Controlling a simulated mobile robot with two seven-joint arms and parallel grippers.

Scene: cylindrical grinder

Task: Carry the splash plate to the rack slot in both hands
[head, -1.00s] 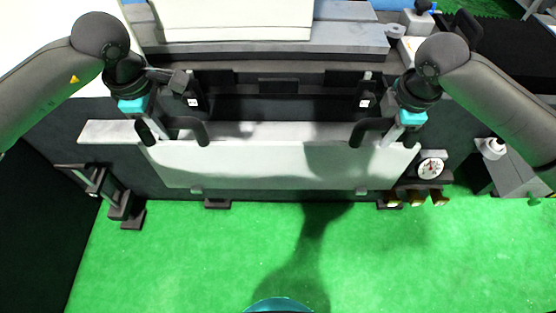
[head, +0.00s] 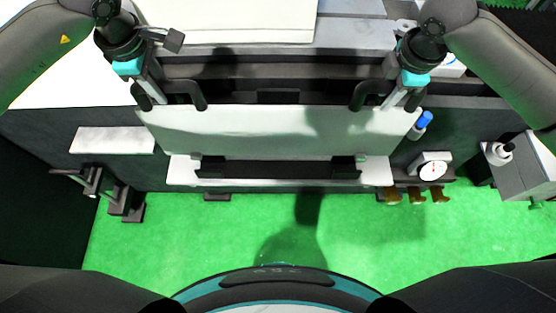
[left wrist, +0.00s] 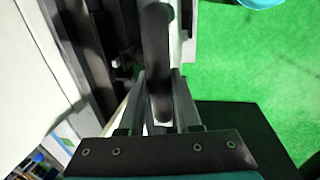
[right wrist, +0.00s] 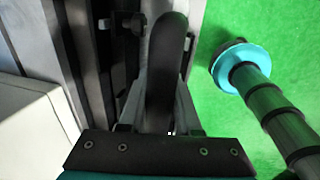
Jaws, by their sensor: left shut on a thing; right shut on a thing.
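The splash plate (head: 270,128) is a wide pale panel with two black handles along its top edge. My left gripper (head: 160,95) is shut on the left handle (head: 187,88), which also shows between the fingers in the left wrist view (left wrist: 157,60). My right gripper (head: 388,95) is shut on the right handle (head: 362,92), also seen between the fingers in the right wrist view (right wrist: 166,60). Below the plate's lower edge in the head view is a pale ledge with two black brackets, which looks like the rack slot (head: 278,183). Whether plate and brackets touch cannot be told.
The grinder's bed (head: 350,35) lies behind the plate. A pale shelf (head: 112,140) and black fittings (head: 95,182) are at left. A dial gauge (head: 433,170), brass-coloured fittings (head: 415,195), a blue-capped bottle (head: 423,122) and a grey box (head: 522,170) are at right. Green floor is clear in front.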

